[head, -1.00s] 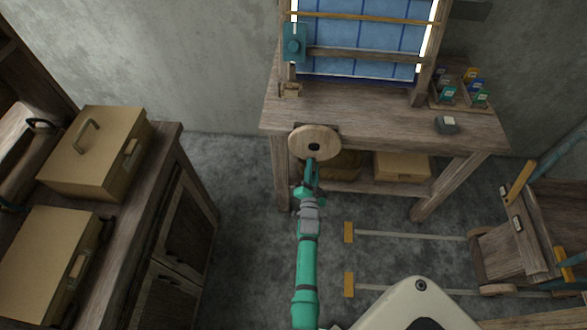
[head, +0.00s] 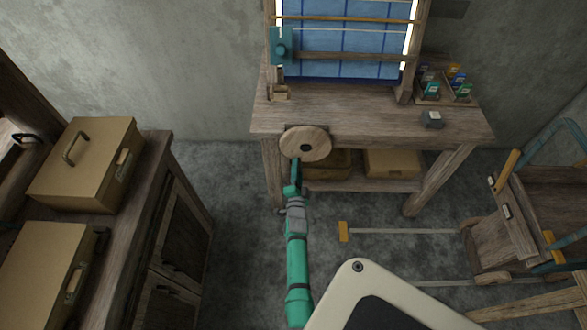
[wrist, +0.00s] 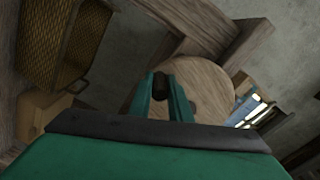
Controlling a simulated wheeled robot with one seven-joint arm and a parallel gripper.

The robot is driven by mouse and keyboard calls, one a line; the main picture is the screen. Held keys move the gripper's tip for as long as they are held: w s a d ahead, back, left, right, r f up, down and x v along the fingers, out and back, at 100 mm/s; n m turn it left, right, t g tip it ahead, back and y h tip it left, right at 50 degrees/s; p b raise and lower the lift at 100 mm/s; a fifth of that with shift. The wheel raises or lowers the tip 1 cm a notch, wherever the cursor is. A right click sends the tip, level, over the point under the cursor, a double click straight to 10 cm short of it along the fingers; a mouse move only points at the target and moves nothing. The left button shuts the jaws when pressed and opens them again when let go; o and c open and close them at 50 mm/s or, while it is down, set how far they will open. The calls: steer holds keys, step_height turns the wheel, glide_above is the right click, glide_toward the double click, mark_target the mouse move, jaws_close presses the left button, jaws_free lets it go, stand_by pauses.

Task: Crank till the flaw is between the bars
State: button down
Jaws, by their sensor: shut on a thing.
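The crank is a round wooden disc (head: 306,141) with a dark hub at the front left of the loom's bench. My gripper (head: 295,172) is at the disc's lower edge, shut on the crank handle. In the wrist view my gripper's fingers (wrist: 163,84) close around the dark handle in front of the disc (wrist: 205,85). Blue cloth (head: 335,40) with darker grid lines hangs in the loom frame. An ochre bar (head: 350,20) crosses it above and a brown wooden bar (head: 345,56) below. I cannot make out the flaw clearly.
A teal fitting (head: 281,47) sits on the left post. A rack of coloured packets (head: 440,84) and a small grey box (head: 431,119) are on the bench. Tan cases (head: 83,165) stand on the cabinet at left. A wooden cart (head: 530,225) stands at right.

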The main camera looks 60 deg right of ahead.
steer(key=shift+s+f, duration=0.1)
steer(key=c, duration=1.6)
jaws_free()
steer(key=shift+c, duration=0.2)
steer(key=v, duration=1.1)
